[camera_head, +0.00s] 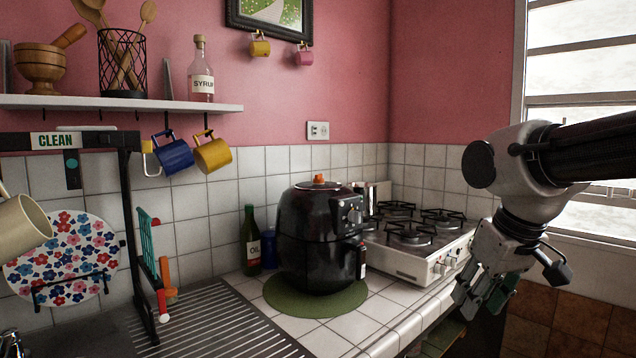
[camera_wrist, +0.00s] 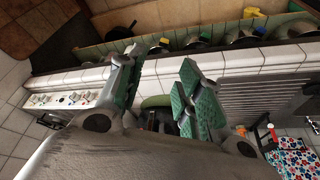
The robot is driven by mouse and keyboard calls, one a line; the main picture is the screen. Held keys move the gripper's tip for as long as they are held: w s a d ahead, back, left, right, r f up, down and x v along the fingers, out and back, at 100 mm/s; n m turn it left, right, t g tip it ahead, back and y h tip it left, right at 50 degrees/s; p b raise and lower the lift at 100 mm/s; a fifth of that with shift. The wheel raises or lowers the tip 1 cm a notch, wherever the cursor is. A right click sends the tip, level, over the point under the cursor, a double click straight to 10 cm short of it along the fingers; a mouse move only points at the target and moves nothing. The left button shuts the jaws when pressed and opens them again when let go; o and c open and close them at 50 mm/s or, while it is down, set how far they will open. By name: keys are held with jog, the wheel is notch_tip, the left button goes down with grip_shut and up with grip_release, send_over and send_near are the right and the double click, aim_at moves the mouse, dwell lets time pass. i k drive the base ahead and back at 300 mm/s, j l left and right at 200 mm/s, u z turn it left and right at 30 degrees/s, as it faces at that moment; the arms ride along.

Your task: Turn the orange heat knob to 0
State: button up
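A black air fryer (camera_head: 312,240) stands upright on a round green mat (camera_head: 285,303) on the tiled counter. A small orange knob (camera_head: 319,179) sits on top of it; its setting is too small to read. The fryer's front has a silver dial (camera_head: 355,216). My gripper (camera_head: 480,298) hangs to the right of the fryer, apart from it, in front of the stove. In the wrist view my gripper (camera_wrist: 162,62) has its green-padded fingers spread with nothing between them. The fryer is mostly hidden behind the fingers there, and I cannot make out the orange knob.
A white gas stove (camera_head: 408,262) stands right of the fryer. A green oil bottle (camera_head: 251,240) stands close on its left. A ribbed drainer (camera_head: 215,325) and black rack (camera_head: 133,220) are farther left. Mugs (camera_head: 212,154) hang under the shelf (camera_head: 120,103).

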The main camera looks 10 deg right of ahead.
aim_at(318, 180)
jog(key=i+l+u, duration=0.15)
jog(key=l, duration=0.2)
jog(key=i+l+u, duration=0.2)
jog(key=l, duration=0.2)
jog(key=l+u, duration=0.15)
jog(key=l, duration=0.2)
jog(key=i+l+u, duration=0.2)
jog(key=l, duration=0.25)
jog(key=k+j, duration=0.05)
